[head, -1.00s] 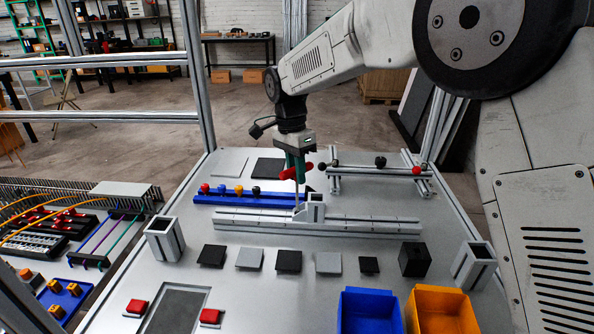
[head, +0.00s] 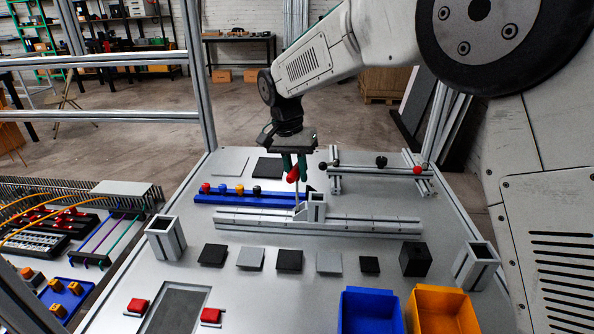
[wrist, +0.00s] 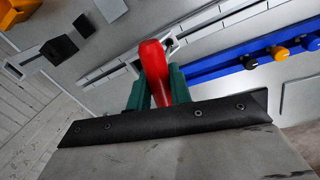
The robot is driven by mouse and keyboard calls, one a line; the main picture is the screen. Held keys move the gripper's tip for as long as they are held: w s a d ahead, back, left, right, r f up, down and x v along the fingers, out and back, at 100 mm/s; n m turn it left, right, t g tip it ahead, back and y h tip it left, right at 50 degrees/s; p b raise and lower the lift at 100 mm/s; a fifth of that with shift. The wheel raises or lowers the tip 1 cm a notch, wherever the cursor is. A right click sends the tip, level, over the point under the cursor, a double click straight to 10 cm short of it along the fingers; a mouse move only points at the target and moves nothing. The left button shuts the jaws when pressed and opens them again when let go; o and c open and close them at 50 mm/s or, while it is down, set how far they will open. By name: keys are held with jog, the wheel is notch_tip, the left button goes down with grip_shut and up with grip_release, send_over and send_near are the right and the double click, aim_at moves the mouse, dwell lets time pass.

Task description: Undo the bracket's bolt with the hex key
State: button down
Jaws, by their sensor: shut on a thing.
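My gripper (head: 295,168), with green fingers, is shut on the red handle of the hex key (head: 293,175). In the wrist view the red handle (wrist: 154,72) sticks out between the two fingers. The key's thin shank runs down to the small grey bracket (head: 316,205) on the long aluminium rail (head: 370,225). The bracket shows partly behind the handle in the wrist view (wrist: 173,42). The bolt is hidden, so I cannot tell how the key's tip sits in it.
A blue rack (head: 225,199) with coloured knobs lies behind the rail. A frame with black and red knobs (head: 381,162) stands at the back right. Several flat plates, a black block (head: 415,259), a blue bin (head: 370,312) and an orange bin (head: 443,312) are in front.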

jog(key=n, duration=0.4)
jog(key=shift+t, duration=0.3)
jog(key=n, duration=0.4)
jog(key=shift+s+d+n+t, duration=0.1)
jog(key=shift+n+t, duration=0.2)
jog(key=shift+n, duration=0.4)
jog(key=shift+r, duration=2.55)
jog(key=shift+d, duration=0.1)
